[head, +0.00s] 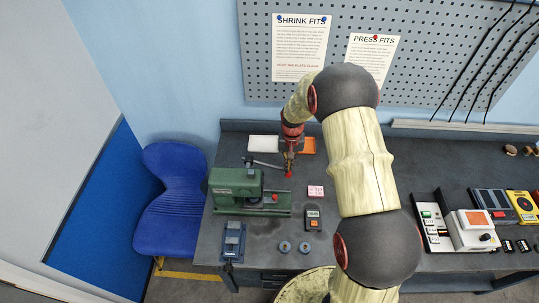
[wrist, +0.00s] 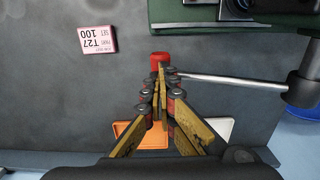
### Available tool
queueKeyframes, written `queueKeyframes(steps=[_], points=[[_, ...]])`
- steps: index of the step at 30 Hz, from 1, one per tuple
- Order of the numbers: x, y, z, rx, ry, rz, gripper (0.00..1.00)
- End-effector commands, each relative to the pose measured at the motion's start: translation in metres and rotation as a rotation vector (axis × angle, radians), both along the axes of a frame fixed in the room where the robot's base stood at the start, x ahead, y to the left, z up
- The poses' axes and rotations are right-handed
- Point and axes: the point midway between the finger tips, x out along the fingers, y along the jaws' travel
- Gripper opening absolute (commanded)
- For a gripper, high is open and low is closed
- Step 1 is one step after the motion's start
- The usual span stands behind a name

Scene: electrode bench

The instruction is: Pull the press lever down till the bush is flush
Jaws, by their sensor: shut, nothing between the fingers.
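The green press (head: 236,182) stands on the bench's left part; its base edge shows at the top of the wrist view (wrist: 180,13). Its metal lever (head: 264,164) reaches out to the right, roughly level, and ends in a red knob (head: 288,175). In the wrist view the lever rod (wrist: 232,79) runs from a dark hub at right to the red knob (wrist: 160,58). My gripper (head: 289,168) is shut and empty, its fingertips (wrist: 165,75) right at the knob; I cannot tell whether they touch. The bush is too small or hidden to make out.
A white tray (head: 262,143) and an orange tray (head: 308,145) lie behind my gripper. A pink label block (head: 316,190), a handheld meter (head: 313,219), a blue device (head: 232,242) and two round parts (head: 285,246) are nearby. Instruments (head: 472,231) fill the right side.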

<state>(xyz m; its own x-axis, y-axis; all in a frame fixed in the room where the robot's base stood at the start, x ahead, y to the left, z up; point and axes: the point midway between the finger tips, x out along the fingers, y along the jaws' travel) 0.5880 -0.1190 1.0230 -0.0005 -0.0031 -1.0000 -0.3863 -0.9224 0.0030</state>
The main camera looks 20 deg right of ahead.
Motion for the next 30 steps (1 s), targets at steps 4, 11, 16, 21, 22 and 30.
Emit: queueKeyframes(steps=[4,11,16,21,22,30], points=[[-0.002,0.0,-0.002,0.001,0.004,0.0,0.0],[-0.001,0.002,-0.006,0.001,0.004,0.001,0.0],[-0.001,0.004,-0.012,0.0,0.005,0.001,0.0],[0.0,0.006,-0.017,0.0,0.005,0.001,0.0],[0.0,0.006,-0.018,0.0,0.005,0.001,0.0],[0.002,0.01,-0.027,-0.001,0.006,0.001,0.0]])
